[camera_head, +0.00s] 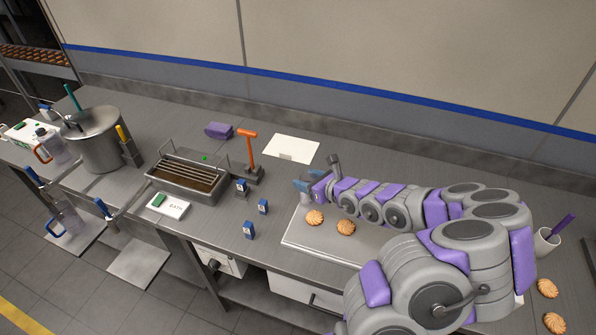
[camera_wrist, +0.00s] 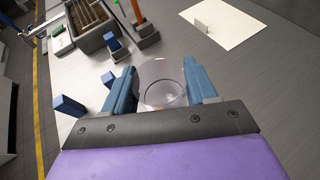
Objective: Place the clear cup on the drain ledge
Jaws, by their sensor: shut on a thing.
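My gripper (camera_wrist: 160,84) is shut on a clear cup (camera_wrist: 160,95), held between its two blue fingers in the wrist view. At the front left, two flat metal plates stick out below the counter edge: a bare one (camera_head: 140,262) under a tap-like fitting, and one (camera_head: 88,240) bearing a clear jug (camera_head: 67,219). I cannot tell for sure which surface is the drain ledge.
A pale tray (camera_head: 300,246) with shell-shaped biscuits (camera_head: 345,228) lies beneath my arm. A slatted metal basin (camera_head: 199,206), an orange-handled tool (camera_head: 249,150), small blue blocks (camera_head: 249,230) and a big pot (camera_head: 96,140) stand to the left. A white sheet (camera_head: 290,147) lies behind.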

